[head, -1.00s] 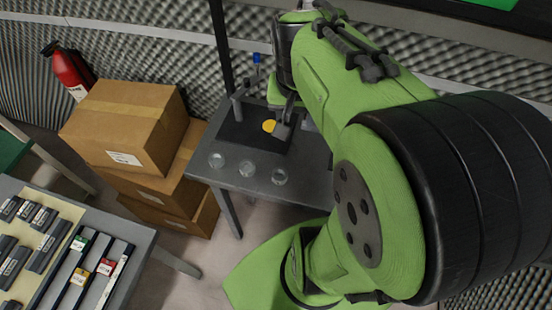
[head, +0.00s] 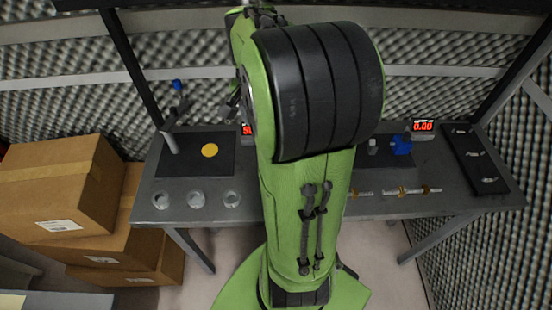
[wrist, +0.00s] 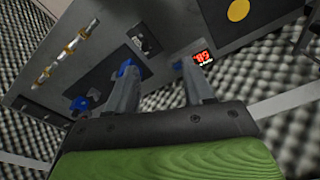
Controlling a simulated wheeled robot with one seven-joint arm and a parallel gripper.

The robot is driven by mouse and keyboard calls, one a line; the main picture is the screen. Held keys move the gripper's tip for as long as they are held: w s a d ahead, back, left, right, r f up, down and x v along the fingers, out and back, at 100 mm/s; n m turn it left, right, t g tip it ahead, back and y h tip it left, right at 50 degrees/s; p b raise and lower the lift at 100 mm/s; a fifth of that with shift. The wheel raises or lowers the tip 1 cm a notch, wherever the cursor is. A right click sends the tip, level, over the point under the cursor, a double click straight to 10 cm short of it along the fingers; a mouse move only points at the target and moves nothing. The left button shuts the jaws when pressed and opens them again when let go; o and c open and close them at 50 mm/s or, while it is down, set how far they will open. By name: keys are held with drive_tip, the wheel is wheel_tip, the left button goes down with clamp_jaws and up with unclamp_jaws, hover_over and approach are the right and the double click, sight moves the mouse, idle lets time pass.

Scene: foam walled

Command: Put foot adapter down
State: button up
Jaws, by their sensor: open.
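My gripper (wrist: 158,70) shows in the wrist view with its two grey fingers apart. Nothing is visible between them. In the head view my arm hides most of it. A flat yellow disc (head: 209,150) lies on the left black plate (head: 180,165); it also shows in the wrist view (wrist: 238,10), away from the fingers. Which thing is the foot adapter I cannot tell. One blue part (wrist: 125,68) appears close to the left finger in the wrist view; whether it touches is unclear.
The grey table (head: 460,200) bears three clear glass dishes (head: 195,199) at front left. A lever stand with a blue knob (head: 177,85) rises at back left. A blue fixture (head: 401,145), a red display (head: 423,126) and several brass-fitted rods (head: 403,191) are on the right. Cardboard boxes (head: 60,190) stand left.

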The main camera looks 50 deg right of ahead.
drive_tip(key=s+d+f+m+y, duration=0.1)
drive_tip(key=s+d+f+m, duration=0.1)
drive_tip(key=d+f+m, duration=0.35)
drive_tip(key=shift+n+g, duration=0.3)
drive_tip(key=shift+n, duration=0.25)
drive_tip(key=f+b, duration=0.1)
drive_tip(key=f, duration=0.4)
drive_tip(key=d+f+b, duration=0.1)
drive_tip(key=f, duration=0.4)
drive_tip(key=d+f+b, duration=0.1)
drive_tip(key=f+b, duration=0.1)
drive_tip(key=f, duration=0.3)
drive_tip(key=shift+d+f, duration=0.15)
drive_tip(key=shift+d, duration=0.1)
drive_tip(key=shift+c, duration=0.3)
clamp_jaws()
